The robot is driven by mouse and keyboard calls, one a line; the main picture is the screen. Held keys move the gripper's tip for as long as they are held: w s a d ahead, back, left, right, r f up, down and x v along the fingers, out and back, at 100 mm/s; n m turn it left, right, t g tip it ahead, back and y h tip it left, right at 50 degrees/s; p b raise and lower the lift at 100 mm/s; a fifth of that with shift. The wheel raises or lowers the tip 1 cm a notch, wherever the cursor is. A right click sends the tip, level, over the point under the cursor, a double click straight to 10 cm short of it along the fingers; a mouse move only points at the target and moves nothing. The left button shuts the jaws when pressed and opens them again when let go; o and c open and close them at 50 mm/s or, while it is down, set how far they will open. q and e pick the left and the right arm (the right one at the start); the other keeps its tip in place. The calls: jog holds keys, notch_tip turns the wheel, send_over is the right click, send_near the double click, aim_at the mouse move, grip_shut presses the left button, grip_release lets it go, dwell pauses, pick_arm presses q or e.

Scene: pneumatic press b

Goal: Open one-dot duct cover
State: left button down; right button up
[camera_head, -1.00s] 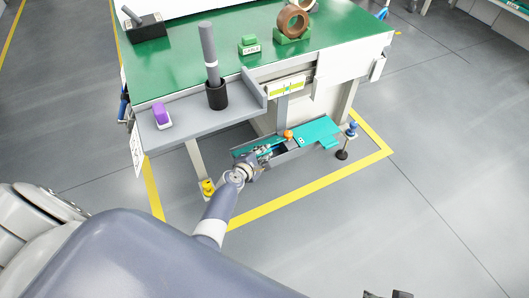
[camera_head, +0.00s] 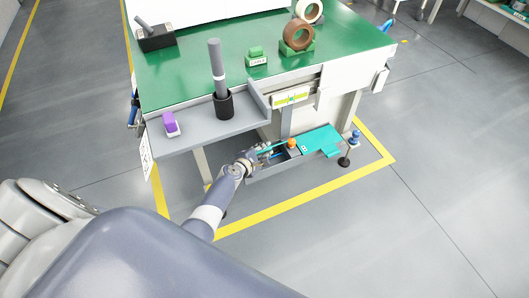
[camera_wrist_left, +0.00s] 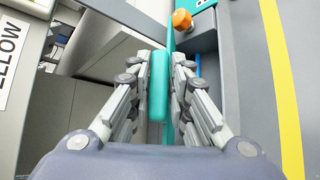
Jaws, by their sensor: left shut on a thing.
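A grey duct (camera_head: 290,166) lies low under the green-topped bench. A teal cover (camera_wrist_left: 158,85) stands on edge between the fingers of my left gripper (camera_wrist_left: 160,100), which is shut on it. In the head view this cover shows as a thin teal strip (camera_head: 272,147) beside my left gripper (camera_head: 258,156). Its dot marking is not visible. A second teal cover (camera_head: 322,140) lies flat on the right part of the duct. An orange knob (camera_head: 292,143) sits between the two; it also shows in the wrist view (camera_wrist_left: 182,18). My right gripper is out of view.
The bench (camera_head: 200,75) overhangs the duct, with a grey shelf (camera_head: 205,128) holding a purple item (camera_head: 170,124) and a black cup (camera_head: 223,104). A blue-topped bench foot (camera_head: 350,148) stands right of the duct. The floor in front is clear, marked with yellow tape (camera_head: 290,205).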

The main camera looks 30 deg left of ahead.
pick_arm(q)
jog(key=w+a+r, duration=0.3)
jog(key=w+a, duration=0.2)
jog(key=a, duration=0.1)
jog(key=shift+a+r+b, duration=0.2)
jog(key=shift+a+b, duration=0.1)
jog(key=shift+b, duration=0.15)
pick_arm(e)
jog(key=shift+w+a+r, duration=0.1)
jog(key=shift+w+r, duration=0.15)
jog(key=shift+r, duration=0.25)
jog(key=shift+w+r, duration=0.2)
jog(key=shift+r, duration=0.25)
pick_arm(q)
jog(key=c, duration=1.6)
grip_release()
jog(key=shift+f, duration=0.1)
jog(key=shift+o, duration=0.2)
jog(key=shift+f, duration=0.1)
jog(key=shift+s+d, duration=0.1)
